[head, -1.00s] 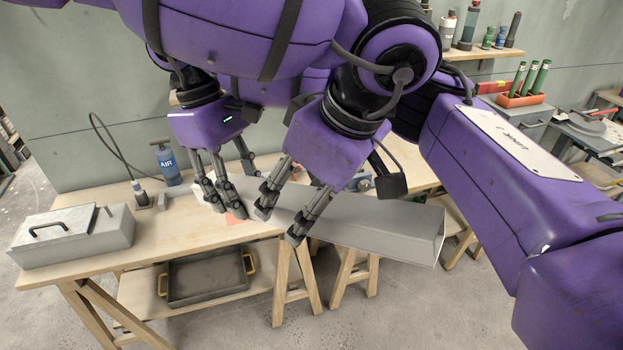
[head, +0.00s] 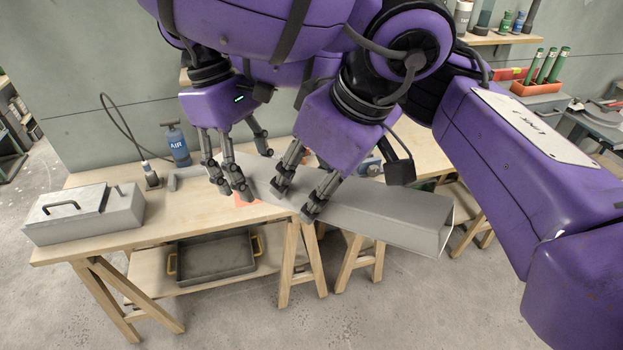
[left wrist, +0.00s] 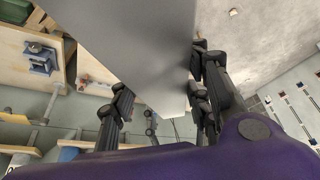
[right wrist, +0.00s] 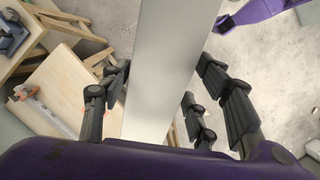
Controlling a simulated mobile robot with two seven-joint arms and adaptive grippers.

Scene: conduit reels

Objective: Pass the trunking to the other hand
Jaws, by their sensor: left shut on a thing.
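The trunking (head: 385,217) is a long light-grey box section with an open right end. It slants across the front of the workbench, its right end jutting past the bench.
A grey metal case (head: 85,213) lies on the left of the workbench (head: 165,220), with a blue AIR bottle (head: 177,145) behind it. A dark tray (head: 215,256) sits on the shelf below. Trestle legs (head: 300,265) stand under the trunking. The floor in front is clear.

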